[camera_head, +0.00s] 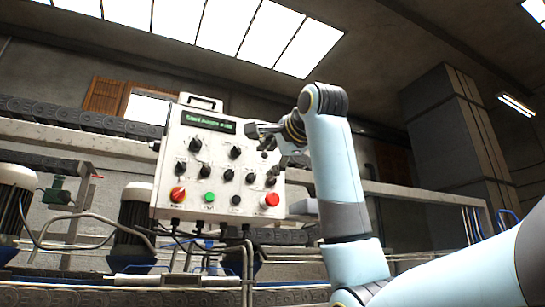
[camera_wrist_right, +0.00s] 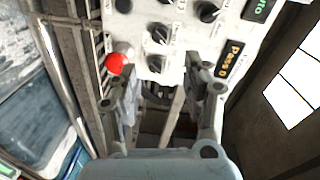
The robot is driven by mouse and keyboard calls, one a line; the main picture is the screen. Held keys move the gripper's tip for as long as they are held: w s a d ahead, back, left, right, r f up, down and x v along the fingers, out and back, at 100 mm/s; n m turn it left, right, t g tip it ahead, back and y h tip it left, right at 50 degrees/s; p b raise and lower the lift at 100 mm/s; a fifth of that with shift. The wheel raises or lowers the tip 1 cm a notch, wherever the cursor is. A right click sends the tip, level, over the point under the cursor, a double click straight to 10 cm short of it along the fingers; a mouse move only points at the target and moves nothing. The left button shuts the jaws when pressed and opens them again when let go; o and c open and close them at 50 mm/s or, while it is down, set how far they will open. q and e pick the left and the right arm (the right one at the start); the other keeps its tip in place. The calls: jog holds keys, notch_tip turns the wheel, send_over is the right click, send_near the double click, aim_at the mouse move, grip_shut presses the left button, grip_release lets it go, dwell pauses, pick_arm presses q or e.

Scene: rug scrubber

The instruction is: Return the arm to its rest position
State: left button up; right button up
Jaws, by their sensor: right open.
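My right arm (camera_head: 335,175) is pale blue and rises from the lower right, bending at the top toward the control box. My right gripper (camera_head: 262,140) is in front of the right side of the white control box (camera_head: 165,180). In the right wrist view, my right gripper (camera_wrist_right: 163,75) has its two fingers apart, with nothing between them. The box face (camera_wrist_right: 180,68) lies just beyond the fingertips, and I cannot tell whether they touch it. A red button (camera_wrist_right: 116,63) shows beside the left finger. My left gripper is in neither view.
The box carries a green display (camera_head: 208,122), several black knobs, a red knob (camera_head: 178,195), a green button (camera_head: 209,197) and a red button (camera_head: 272,199). Pipes and cables run below it. A horizontal rail (camera_head: 420,194) passes behind my arm. A large pillar (camera_head: 455,130) stands at right.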

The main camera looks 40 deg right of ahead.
jog(key=shift+s+a, duration=0.15)
jog(key=shift+s, duration=0.3)
